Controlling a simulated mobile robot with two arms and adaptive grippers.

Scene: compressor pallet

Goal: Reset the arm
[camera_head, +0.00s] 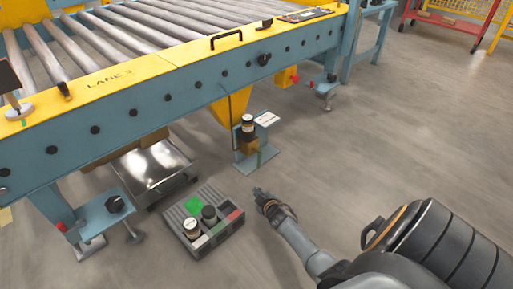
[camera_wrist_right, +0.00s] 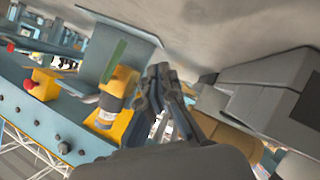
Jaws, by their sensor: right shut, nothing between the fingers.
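My right arm comes in from the lower right in the head view. Its gripper (camera_head: 262,196) is over the floor, just right of a grey tray. In the right wrist view the fingers of my right gripper (camera_wrist_right: 160,75) are together, with nothing held between them. My left gripper is not in the frames.
The grey tray (camera_head: 226,236) holds dark and white-topped round parts. A blue stand (camera_head: 256,163) with a small jar (camera_head: 248,122) is beyond my gripper. A blue-and-yellow roller conveyor (camera_head: 180,95) spans the upper left. Open floor (camera_head: 390,140) lies right.

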